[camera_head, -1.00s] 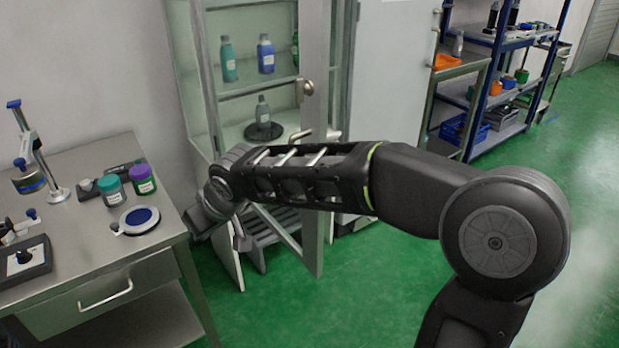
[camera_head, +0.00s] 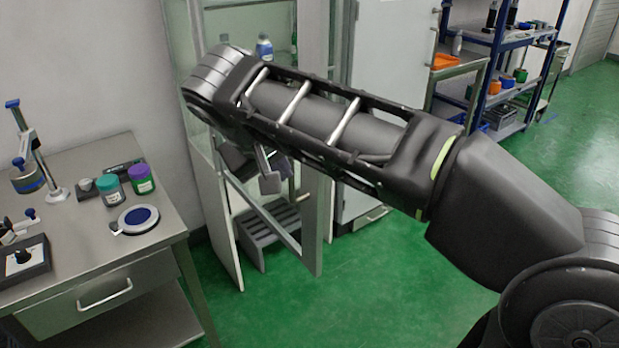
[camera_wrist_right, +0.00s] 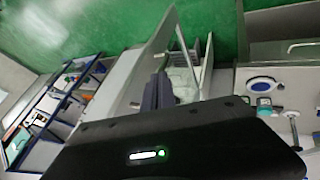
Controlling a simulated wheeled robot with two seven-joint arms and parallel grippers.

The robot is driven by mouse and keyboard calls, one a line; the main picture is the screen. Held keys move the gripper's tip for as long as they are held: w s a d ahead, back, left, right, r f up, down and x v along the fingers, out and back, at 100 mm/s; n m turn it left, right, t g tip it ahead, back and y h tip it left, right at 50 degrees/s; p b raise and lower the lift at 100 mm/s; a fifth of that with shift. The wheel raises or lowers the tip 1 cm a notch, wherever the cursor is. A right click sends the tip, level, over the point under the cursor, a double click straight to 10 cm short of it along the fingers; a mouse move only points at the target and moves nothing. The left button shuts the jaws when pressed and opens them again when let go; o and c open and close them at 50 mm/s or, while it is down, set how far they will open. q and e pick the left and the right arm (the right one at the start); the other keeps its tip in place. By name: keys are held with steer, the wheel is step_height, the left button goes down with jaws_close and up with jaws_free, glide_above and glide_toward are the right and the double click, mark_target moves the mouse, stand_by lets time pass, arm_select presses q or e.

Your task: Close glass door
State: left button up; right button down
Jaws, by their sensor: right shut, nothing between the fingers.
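The glass door (camera_head: 314,225) of the cabinet stands swung out from the cabinet front in the head view. Its pale upright frame and slanting bottom rail show, while my right arm hides much of its upper part. In the wrist view its pale frame (camera_wrist_right: 160,42) runs beside the gripper. My right gripper (camera_head: 268,176) is shut and empty, low in front of the cabinet and close to the door frame. Whether it touches the door cannot be told. Its dark fingers (camera_wrist_right: 158,90) show in the wrist view. My left gripper is out of view.
A steel table (camera_head: 75,235) with jars and a drawer stands at the left. A grey step stool (camera_head: 270,232) shows low behind the door's bottom rail. A blue shelf rack (camera_head: 500,75) stands at the back right. Green floor (camera_head: 370,285) is clear in front.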

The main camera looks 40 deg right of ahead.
glide_toward(314, 185)
steer(key=f, duration=0.1)
steer(key=w+a+f, duration=0.1)
steer(key=f, duration=0.2)
steer(key=shift+w+a, duration=0.3)
steer(key=shift+w, duration=0.05)
steer(key=shift+d+p, duration=0.7)
steer(key=shift+d, duration=1.25)
steer(key=shift+d, duration=0.1)
